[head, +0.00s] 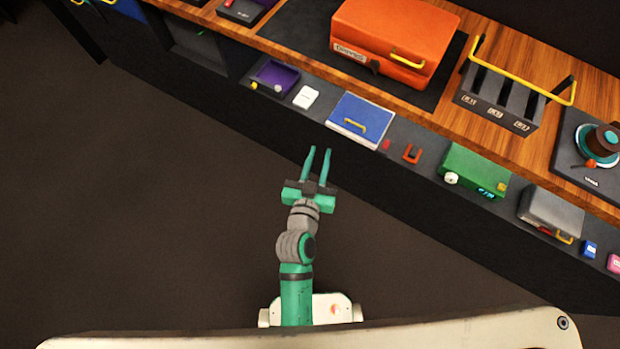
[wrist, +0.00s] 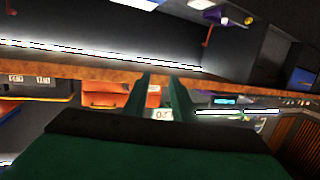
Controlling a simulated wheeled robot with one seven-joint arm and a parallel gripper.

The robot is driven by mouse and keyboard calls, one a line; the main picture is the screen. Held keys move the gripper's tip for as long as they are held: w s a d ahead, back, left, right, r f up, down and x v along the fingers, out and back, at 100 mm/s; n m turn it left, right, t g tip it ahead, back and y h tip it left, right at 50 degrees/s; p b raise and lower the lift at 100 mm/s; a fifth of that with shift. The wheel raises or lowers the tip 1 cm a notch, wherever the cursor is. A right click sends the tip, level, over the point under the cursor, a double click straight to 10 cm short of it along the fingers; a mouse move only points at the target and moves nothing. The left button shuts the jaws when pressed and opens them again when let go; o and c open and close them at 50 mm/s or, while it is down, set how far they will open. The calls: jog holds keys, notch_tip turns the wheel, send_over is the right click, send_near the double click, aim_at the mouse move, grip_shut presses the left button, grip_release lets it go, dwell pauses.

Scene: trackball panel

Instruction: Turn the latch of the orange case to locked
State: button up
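The orange case (head: 394,38) sits on a dark mat on the wooden counter at the top of the head view. It has a yellow handle (head: 407,59), a white label and a small dark part (head: 374,67), perhaps the latch, on its front. The latch's position is too small to tell. My gripper (head: 319,151) is in front of the counter, well apart from the case, with its two green fingers spread and nothing between them. The fingers also show in the wrist view (wrist: 164,85), with an orange object (wrist: 107,98) behind them that I cannot identify surely.
A lower dark ledge holds a blue box (head: 360,120), a purple tray (head: 274,78), a green box (head: 474,170) and a grey box (head: 551,212). A slotted black rack (head: 500,100) with a yellow bar stands right of the case. The floor around my arm is clear.

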jog(key=s+a+f+n+y, duration=0.1)
jog(key=s+a, duration=0.1)
jog(key=s, duration=0.3)
jog(key=shift+s+a+f+y, duration=0.3)
jog(key=shift+s+a+f, duration=0.05)
jog(key=shift+s, duration=0.05)
jog(key=shift+c, duration=1.4)
jog(key=n+h, duration=0.2)
jog(key=h, duration=0.5)
send_near(373, 70)
jog(key=x, duration=0.8)
jog(key=shift+f, duration=0.1)
grip_shut()
